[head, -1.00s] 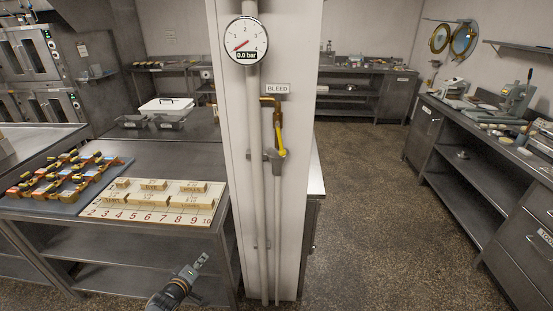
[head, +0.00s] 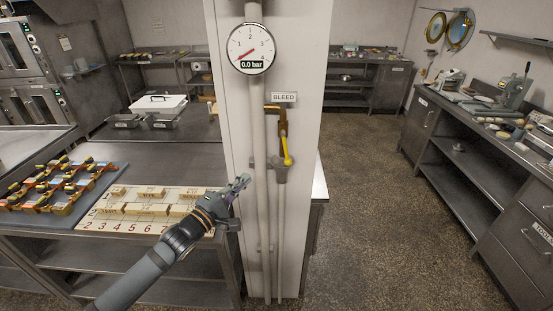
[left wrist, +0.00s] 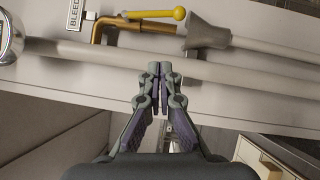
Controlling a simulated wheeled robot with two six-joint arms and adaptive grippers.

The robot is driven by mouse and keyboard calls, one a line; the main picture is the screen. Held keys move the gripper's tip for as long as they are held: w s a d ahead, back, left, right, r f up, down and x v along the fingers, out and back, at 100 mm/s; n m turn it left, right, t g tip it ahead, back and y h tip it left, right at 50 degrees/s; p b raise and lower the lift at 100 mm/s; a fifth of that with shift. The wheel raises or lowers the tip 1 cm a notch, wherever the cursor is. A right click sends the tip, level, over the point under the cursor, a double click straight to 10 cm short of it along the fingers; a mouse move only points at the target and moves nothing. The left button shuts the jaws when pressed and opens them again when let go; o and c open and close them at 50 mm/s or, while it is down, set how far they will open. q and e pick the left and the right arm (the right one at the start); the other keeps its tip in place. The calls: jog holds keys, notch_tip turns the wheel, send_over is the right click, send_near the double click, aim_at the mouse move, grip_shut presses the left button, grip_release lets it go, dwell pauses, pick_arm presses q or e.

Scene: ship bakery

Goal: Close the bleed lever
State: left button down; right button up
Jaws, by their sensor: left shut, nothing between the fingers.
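The yellow bleed lever (head: 286,149) is on a brass pipe (head: 274,108) on the white column, under the BLEED label (head: 284,97). In the head view it hangs downward from the valve, its rounded tip at the bottom. In the left wrist view the lever (left wrist: 152,14) and its ball tip lie at the top, beyond the fingers. My left gripper (head: 243,181) is shut and empty, in front of the column, below and left of the lever and apart from it. It also shows in the left wrist view (left wrist: 159,72). My right gripper is out of view.
A gauge (head: 251,49) reading 0.0 bar sits above on the column. Grey vertical pipes (head: 262,220) run beside the lever. A steel table with a numbered board (head: 95,222) stands at left. The floor right of the column is clear.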

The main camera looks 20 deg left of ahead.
aim_at(286, 149)
pick_arm(q)
jog(key=d+b+x, duration=0.2)
jog(key=b+x, duration=0.4)
jog(key=x, duration=0.6)
jog(key=shift+d+r+b, duration=0.15)
jog(key=shift+d+b, duration=0.15)
jog(key=shift+d, duration=0.15)
